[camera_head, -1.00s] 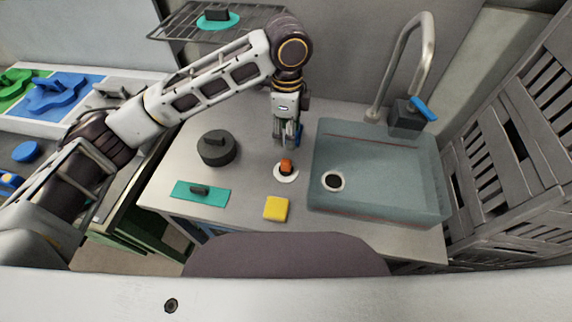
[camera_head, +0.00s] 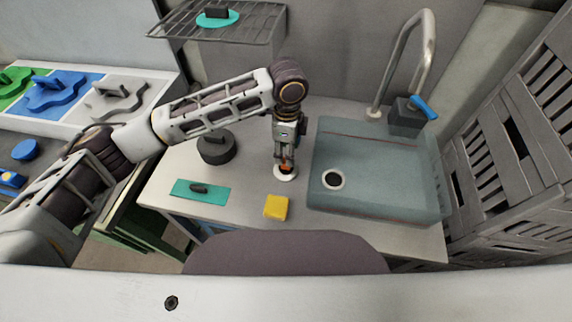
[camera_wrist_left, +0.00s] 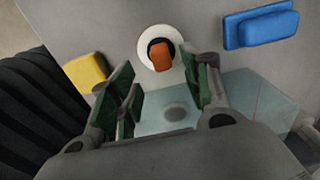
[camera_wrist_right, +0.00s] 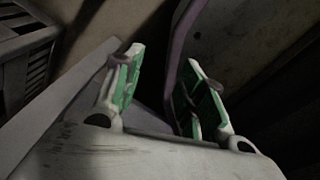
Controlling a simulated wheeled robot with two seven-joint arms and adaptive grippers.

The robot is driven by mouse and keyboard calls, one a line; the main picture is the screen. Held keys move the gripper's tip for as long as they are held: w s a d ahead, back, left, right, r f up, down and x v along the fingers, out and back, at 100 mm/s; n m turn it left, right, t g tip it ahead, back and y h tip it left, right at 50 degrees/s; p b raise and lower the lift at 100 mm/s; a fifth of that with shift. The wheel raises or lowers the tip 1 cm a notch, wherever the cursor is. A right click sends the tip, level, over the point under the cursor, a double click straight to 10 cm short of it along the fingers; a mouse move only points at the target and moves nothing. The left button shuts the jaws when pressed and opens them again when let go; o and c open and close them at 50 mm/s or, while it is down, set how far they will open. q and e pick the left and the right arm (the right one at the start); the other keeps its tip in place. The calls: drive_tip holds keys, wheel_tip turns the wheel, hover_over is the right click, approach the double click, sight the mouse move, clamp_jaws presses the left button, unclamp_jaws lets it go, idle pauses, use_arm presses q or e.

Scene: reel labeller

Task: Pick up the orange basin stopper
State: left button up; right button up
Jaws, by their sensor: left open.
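The orange basin stopper (camera_head: 286,168) is on a white round base on the counter, left of the grey-blue sink basin (camera_head: 385,195). My left gripper (camera_head: 285,160) points down at it and partly hides it. In the left wrist view the orange stopper (camera_wrist_left: 161,56) stands on its white disc (camera_wrist_left: 145,37), just beyond the open fingertips of the left gripper (camera_wrist_left: 165,78). Nothing is between the fingers; I cannot tell whether they touch the stopper. My right gripper (camera_wrist_right: 166,65) is open and empty in the right wrist view, and not visible in the head view.
A yellow block (camera_head: 276,207), a teal plate with a handle (camera_head: 212,195) and a dark round weight (camera_head: 216,150) sit on the counter nearby. A blue block (camera_wrist_left: 262,27) lies near the stopper. The tap (camera_head: 426,60) and slatted crates (camera_head: 500,150) stand at the right.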

use_arm(q)
drive_tip(key=shift+f, duration=0.15)
drive_tip(key=shift+w+a+f, duration=0.15)
drive_tip(key=shift+f, duration=2.4)
use_arm(e)
drive_tip(key=shift+s+r, duration=0.15)
drive_tip(key=shift+s, duration=0.05)
drive_tip(key=shift+s+a, duration=0.1)
drive_tip(key=shift+s, duration=0.05)
use_arm(q)
clamp_jaws()
use_arm(e)
drive_tip(key=shift+s, duration=0.3)
use_arm(q)
drive_tip(key=shift+r, duration=0.1)
drive_tip(key=shift+r, duration=0.75)
wheel_tip(320, 180, up, 8)
drive_tip(key=shift+r, duration=0.2)
use_arm(e)
drive_tip(key=shift+w, duration=0.3)
